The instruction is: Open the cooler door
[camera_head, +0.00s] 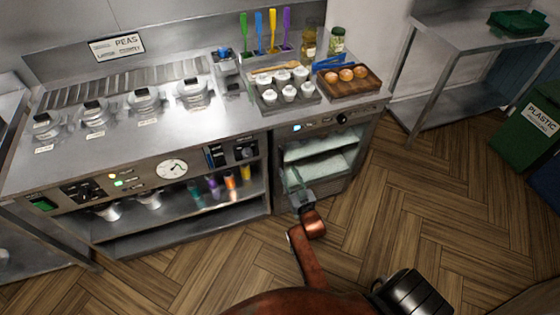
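The cooler (352,148) is built into the right end of the steel counter, under a control strip with a small blue display and a black knob. Its front shows pale teal shelves or contents inside, seemingly through glass. The door looks shut, but at this size I cannot be sure. My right gripper (299,190) is at the lower left part of the cooler front, at the end of a copper-coloured arm. It is small and overlaps the door edge. I cannot tell whether its fingers touch or hold anything. My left gripper is not in view.
A wooden tray with brown eggs (348,78) and a tray of white cups (284,88) stand on the counter above. An open shelf (190,215) lies left of the cooler. The wooden floor (400,195) right of the cooler is clear, up to a green bin (520,135).

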